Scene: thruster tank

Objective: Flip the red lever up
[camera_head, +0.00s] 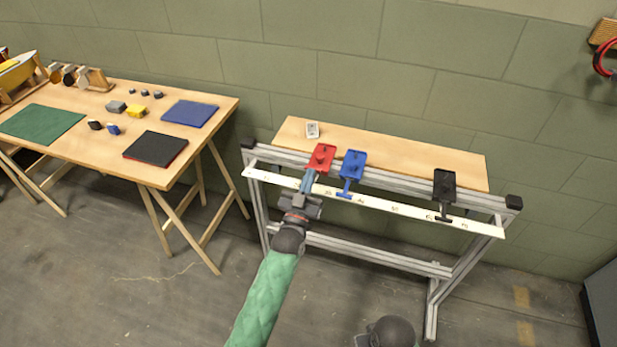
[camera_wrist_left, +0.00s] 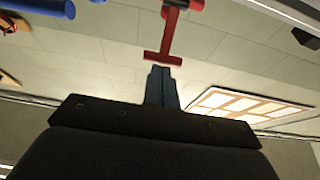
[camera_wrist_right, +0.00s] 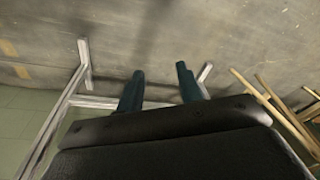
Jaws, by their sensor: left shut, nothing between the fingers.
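The red lever (camera_head: 321,157) is mounted at the front edge of the rack, left of a blue one. In the head view my left gripper (camera_head: 308,184) is just below and in front of it, covering its handle. In the left wrist view the red T-shaped handle (camera_wrist_left: 170,33) appears directly ahead of the closed fingertips (camera_wrist_left: 163,71). A small gap seems to separate its crossbar from them; contact is unclear. My left gripper is shut and empty. My right gripper (camera_wrist_right: 160,71) is open and empty above the floor; its fingers do not show in the head view.
The blue lever (camera_head: 352,165) is close right of the red one; its handle hangs down. The black lever (camera_head: 444,187) is farther right. A white numbered strip (camera_head: 400,211) runs along the rack front. A small white device (camera_head: 312,130) lies on the wooden board (camera_head: 400,152).

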